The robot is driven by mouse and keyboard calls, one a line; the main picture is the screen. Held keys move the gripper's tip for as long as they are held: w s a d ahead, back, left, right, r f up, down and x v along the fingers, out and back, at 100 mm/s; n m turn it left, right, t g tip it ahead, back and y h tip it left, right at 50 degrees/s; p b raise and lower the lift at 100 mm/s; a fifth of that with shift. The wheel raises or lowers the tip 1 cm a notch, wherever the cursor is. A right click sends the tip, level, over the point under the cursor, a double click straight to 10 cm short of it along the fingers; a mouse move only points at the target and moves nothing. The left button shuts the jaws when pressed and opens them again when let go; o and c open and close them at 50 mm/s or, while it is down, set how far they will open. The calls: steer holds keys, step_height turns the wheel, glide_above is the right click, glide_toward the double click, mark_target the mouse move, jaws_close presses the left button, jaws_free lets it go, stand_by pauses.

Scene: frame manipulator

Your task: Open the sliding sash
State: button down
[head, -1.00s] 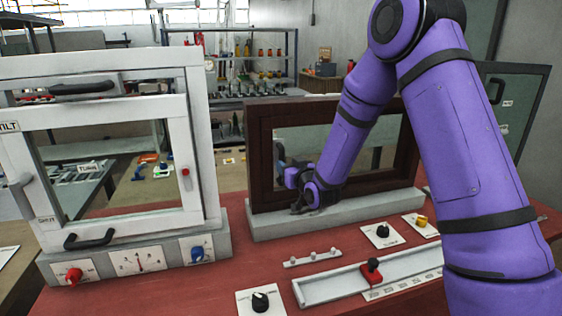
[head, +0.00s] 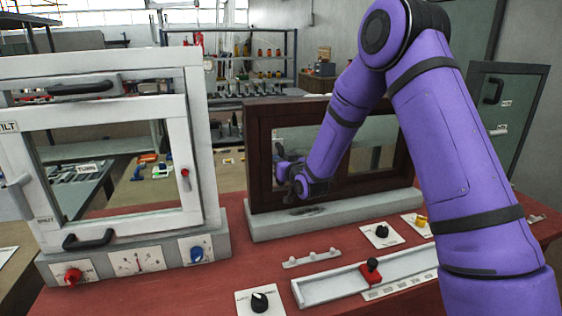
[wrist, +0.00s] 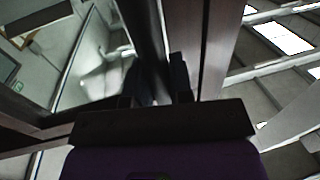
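The dark brown wooden window frame (head: 262,165) stands on a pale grey sill in the middle of the table. It holds glass panes, and a brown upright shows between them just right of my forearm. My gripper (head: 284,165) is in front of the left pane, close to the left side of the frame and above the sill. My arm hides part of the frame and glass. In the wrist view, dark brown uprights (wrist: 216,50) and glass (wrist: 110,70) lie close ahead of my gripper (wrist: 157,90). Its fingers are too dark to tell whether they hold anything.
A white tilting window (head: 205,150) with black handles stands at the left. Knob panels, a red-handled slider (head: 371,272) in a pale track (head: 330,285) and small pegs (head: 312,257) lie on the red table (head: 215,290) in front. A grey-green door (head: 520,120) is at the right.

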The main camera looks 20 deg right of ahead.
steer(key=d, duration=2.6)
steer(key=c, duration=1)
jaws_free()
steer(key=shift+a, duration=0.1)
steer(key=shift+c, duration=0.2)
steer(key=s+d, duration=0.2)
steer(key=s, duration=0.8)
steer(key=shift+s, duration=0.3)
steer(key=shift+d, duration=0.1)
